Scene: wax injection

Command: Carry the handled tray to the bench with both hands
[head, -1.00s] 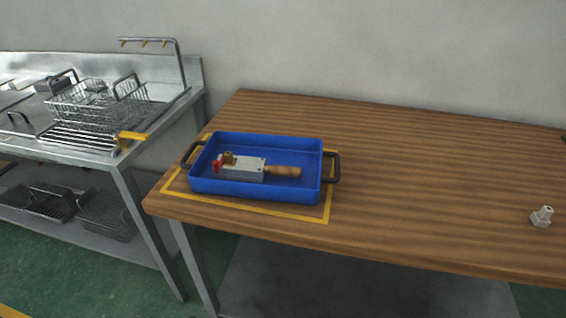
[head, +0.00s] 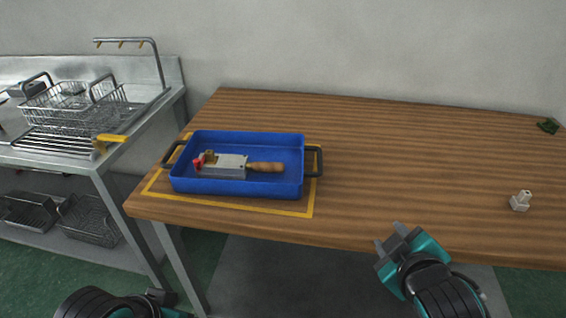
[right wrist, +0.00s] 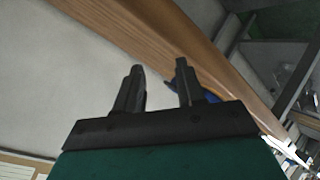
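The blue handled tray (head: 290,184) sits on the left end of the wooden bench (head: 400,160), inside a yellow outline (head: 262,205). It has a dark handle (head: 316,161) on its right side and another (head: 170,155) on its left. A metal tool with a red part and wooden grip (head: 230,166) lies in it. My right gripper (head: 388,240) is open and empty, in front of the bench edge, right of the tray. It also shows in the right wrist view (right wrist: 158,80), its fingers apart. My left arm shows at the bottom left; its fingers are not clear.
A steel sink table (head: 100,160) with wire baskets (head: 70,105) stands to the left. The middle of the bench is clear.

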